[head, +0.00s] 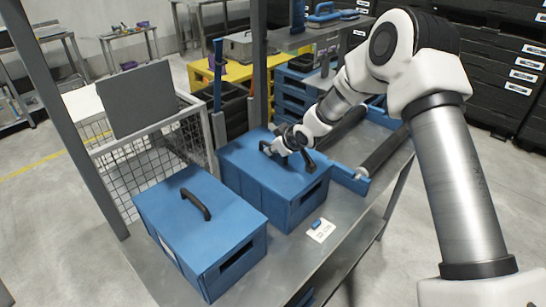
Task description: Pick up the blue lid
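Two blue boxes with closed blue lids stand side by side on a grey metal table. The near lid (185,222) has a black arched handle (196,204) with nothing touching it. The farther blue lid (242,158) is under my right gripper (287,158). The gripper is low over this lid, at its black handle, and partly hides it. The dark fingers and handle overlap, so I cannot tell whether the fingers are closed on it. The farther lid sits on its box. My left gripper is out of view.
The metal table (345,235) holds a white card (320,231) with a small blue piece at the boxes' right. A roller frame (385,150) lies behind. A wire-mesh cage (140,170) stands left, and an upright post (258,70) rises behind the farther box.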

